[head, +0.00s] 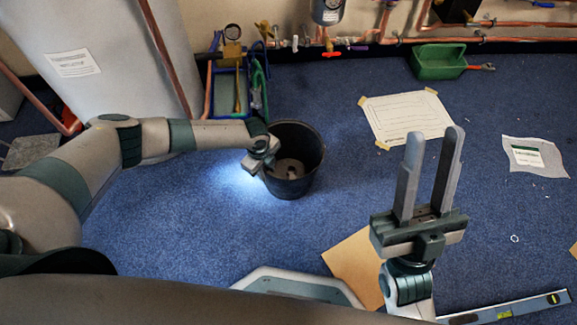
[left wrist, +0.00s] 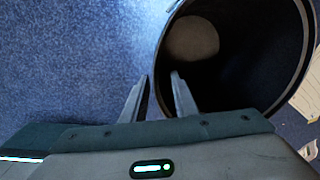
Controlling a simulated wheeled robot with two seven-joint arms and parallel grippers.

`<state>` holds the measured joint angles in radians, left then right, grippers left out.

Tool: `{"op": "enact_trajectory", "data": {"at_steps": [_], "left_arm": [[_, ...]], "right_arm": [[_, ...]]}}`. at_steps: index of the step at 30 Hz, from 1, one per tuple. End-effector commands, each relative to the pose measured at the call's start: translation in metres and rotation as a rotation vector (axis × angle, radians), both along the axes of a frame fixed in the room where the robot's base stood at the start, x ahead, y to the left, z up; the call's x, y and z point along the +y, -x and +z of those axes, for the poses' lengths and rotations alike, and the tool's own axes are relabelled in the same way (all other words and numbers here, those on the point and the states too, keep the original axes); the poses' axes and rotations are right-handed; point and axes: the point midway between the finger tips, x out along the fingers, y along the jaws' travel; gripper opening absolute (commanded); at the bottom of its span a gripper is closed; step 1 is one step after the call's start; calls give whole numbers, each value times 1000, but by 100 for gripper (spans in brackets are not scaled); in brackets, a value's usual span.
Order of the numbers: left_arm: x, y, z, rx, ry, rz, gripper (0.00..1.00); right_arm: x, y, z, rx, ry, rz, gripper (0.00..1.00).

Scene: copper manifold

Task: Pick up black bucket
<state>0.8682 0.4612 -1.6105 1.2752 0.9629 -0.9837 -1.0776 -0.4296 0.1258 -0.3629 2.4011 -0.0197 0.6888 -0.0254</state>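The black bucket (head: 298,183) stands upright on the blue carpet near the middle of the head view. Its open mouth faces up, and a pale round patch shows inside it. In the left wrist view the bucket (left wrist: 245,62) fills the upper right. My left gripper (head: 263,168) is at the bucket's left rim. In the left wrist view the left gripper (left wrist: 160,88) is open, with one finger outside the wall and the other over the inside. Contact with the wall cannot be told. My right gripper (head: 433,135) is open and empty, raised at the right.
Behind the bucket stand a tool caddy (head: 230,92) and copper pipes (head: 480,40) along the wall. Bare carpet (head: 190,220) is left of the bucket.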

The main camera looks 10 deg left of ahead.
Motion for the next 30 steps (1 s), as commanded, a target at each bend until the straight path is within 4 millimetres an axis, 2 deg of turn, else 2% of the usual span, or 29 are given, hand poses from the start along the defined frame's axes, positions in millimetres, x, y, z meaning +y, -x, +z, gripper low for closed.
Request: {"op": "enact_trajectory", "data": {"at_steps": [2,5,6,30], "left_arm": [[0,0,0,0,0,0,26],[0,0,0,0,0,0,2],[0,0,0,0,0,0,0],[0,0,0,1,0,0,0]], "right_arm": [[0,0,0,1,0,0,31],[0,0,0,1,1,1,31],[0,0,0,1,1,1,31],[0,0,-1,2,0,1,31]]}}
